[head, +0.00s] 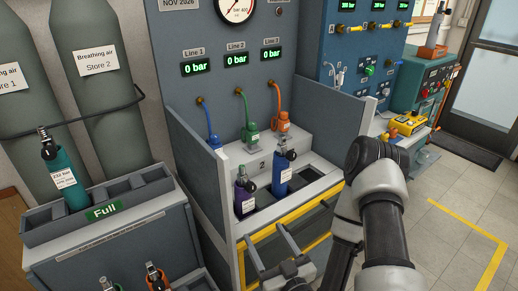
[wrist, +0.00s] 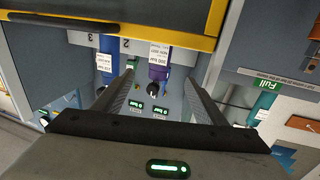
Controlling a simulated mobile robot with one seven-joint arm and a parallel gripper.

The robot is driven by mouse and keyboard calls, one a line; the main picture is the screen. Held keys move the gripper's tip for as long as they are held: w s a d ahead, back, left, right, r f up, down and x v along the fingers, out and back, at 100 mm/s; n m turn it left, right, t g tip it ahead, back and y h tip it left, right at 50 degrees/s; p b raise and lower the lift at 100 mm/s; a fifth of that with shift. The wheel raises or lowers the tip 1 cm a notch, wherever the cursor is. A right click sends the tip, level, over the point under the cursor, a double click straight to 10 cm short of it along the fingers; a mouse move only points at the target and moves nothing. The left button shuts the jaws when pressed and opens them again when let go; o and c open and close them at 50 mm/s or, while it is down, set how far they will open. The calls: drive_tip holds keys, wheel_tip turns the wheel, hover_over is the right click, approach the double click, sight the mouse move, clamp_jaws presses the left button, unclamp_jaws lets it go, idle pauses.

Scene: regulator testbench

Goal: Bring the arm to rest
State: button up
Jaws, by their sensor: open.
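My gripper (head: 263,233) is low in front of the filling bench in the head view, at the end of my bent arm. Its two fingers (wrist: 160,76) are spread wide in the wrist view, with nothing held between them. Beyond them, apart from the fingers, stand a purple cylinder (wrist: 157,65) and a blue cylinder (wrist: 106,62). In the head view the purple cylinder (head: 244,196) and the blue cylinder (head: 282,174) stand upright in the bench bay.
The bench has a yellow-edged front (head: 262,236) and a grey side panel (head: 195,165). Three gauges read 0 bar. A rack marked Full (head: 120,203) holds a teal cylinder (head: 66,180) at left. A yellow device (head: 405,121) lies at right; the floor (head: 440,220) there is open.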

drive_tip(key=w+r+n+g, duration=0.1)
drive_tip(key=w, duration=0.1)
drive_tip(key=w+d+r+n+g+h, duration=0.1)
drive_tip(key=w+g, duration=0.1)
drive_tip(key=w, duration=0.1)
drive_tip(key=w+d+r+n+g, duration=0.1)
drive_tip(key=w, duration=0.1)
drive_tip(key=shift+w+r+n+g+h, duration=0.1)
drive_tip(key=shift+w+n+g+h, duration=0.1)
drive_tip(key=shift+n+g+h, duration=0.15)
drive_tip(key=s+d+r+m+g+h, duration=0.2)
drive_tip(key=d+r+h, duration=0.2)
drive_tip(key=d+r, duration=0.45)
drive_tip(key=s+r+m+g+h+p, duration=0.1)
drive_tip(key=s+r+m+g, duration=0.15)
drive_tip(key=s+r, duration=0.7)
drive_tip(key=s+r+m+g, duration=0.2)
drive_tip(key=s+r+m, duration=0.3)
drive_tip(key=s, duration=0.7)
wheel_tip(320, 180, up, 15)
drive_tip(key=n+p, duration=0.1)
drive_tip(key=p, duration=1.3)
drive_tip(key=shift+w+f+p, duration=0.2)
drive_tip(key=shift+w+p, duration=0.1)
drive_tip(key=shift+w, duration=0.05)
